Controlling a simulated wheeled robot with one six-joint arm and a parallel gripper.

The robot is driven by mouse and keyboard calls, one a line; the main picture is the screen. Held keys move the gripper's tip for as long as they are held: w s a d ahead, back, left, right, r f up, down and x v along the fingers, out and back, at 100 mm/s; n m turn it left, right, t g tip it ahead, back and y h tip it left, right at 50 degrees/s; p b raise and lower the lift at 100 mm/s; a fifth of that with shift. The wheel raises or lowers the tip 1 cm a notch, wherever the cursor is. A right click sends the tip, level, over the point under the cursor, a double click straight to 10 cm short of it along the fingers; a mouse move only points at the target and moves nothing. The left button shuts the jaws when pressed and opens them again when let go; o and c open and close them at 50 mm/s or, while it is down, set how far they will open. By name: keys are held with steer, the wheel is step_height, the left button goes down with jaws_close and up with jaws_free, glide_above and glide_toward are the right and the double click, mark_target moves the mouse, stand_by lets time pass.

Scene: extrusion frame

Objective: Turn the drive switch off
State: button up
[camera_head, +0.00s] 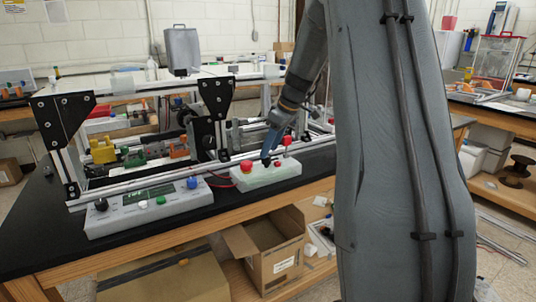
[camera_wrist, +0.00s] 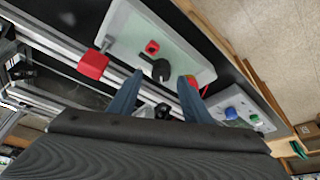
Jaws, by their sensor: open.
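A pale green control box (camera_head: 268,178) sits at the bench's front edge, beside the aluminium rail; it also shows in the wrist view (camera_wrist: 190,52). On it, the wrist view shows a black rotary switch (camera_wrist: 160,70) with its handle pointing up-left, and a small red button (camera_wrist: 152,47). No label is readable, so I cannot confirm which is the drive switch. My gripper (camera_head: 266,152) is above the box, pointing down. In the wrist view its open fingers (camera_wrist: 160,79) stand either side of the black switch, with nothing held. Contact cannot be told.
A red mushroom button (camera_head: 247,166) is at the box's left end, close to my gripper. A red block-like part (camera_wrist: 93,64) stands by the rail. A grey console (camera_head: 150,204) with knobs lies left. The extrusion frame (camera_head: 115,191) stands behind.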

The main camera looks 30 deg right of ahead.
steer(key=v, duration=0.5)
steer(key=shift+b, duration=0.4)
steer(key=s+a+f+m+g+h, duration=0.1)
steer(key=s+a+f+m, duration=0.1)
steer(key=s+a+f, duration=0.35)
steer(key=s+a+f+m+g, duration=0.1)
steer(key=s+a+f, duration=0.2)
steer(key=s+a, duration=0.4)
steer(key=s+a+f+m, duration=0.1)
steer(key=s+a+f, duration=0.1)
steer(key=s, duration=0.3)
steer(key=s+a+f+m+h, duration=0.1)
steer(key=s+a+f, duration=0.2)
steer(key=s, duration=0.3)
steer(key=s+a+f+m+g, duration=0.1)
steer(key=s+a+f, duration=0.1)
steer(key=s+a, duration=0.2)
steer(key=shift+s+a+f+m, duration=0.2)
steer(key=shift+s+a+m, duration=0.15)
steer(key=shift+s, duration=0.55)
